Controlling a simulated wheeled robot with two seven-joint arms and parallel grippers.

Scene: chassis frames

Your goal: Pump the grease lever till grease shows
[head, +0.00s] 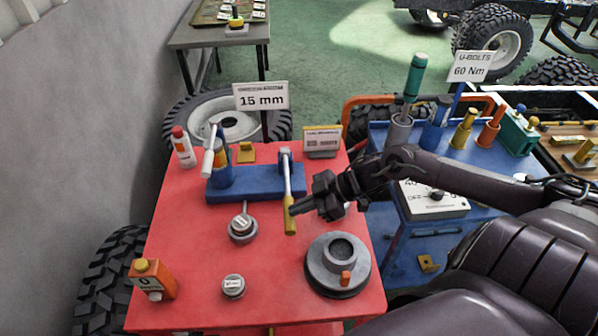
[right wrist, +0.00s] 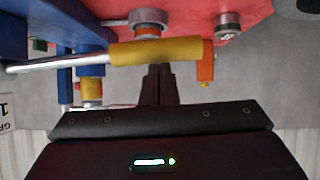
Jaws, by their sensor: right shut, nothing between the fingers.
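A lever with a silver shaft and a yellow grip (head: 290,215) stands on a blue base (head: 258,190) on the red table, its grip hanging toward the near side. My right gripper (head: 299,208) is shut and empty, its fingertips right beside the grip from the right. In the right wrist view the yellow grip (right wrist: 155,52) lies across just beyond the shut fingertips (right wrist: 158,70); I cannot tell whether they touch. A blue cylinder with an orange band (head: 222,165) and a white-handled part stands at the base's left end. I see no clear grease. My left gripper is out of view.
On the red table (head: 190,240) are a round grey hub (head: 320,278) with an orange piece, small grey round parts (head: 233,286), an orange box (head: 152,279) and a white bottle (head: 182,147). A blue cart (head: 398,245) stands right, under my arm.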

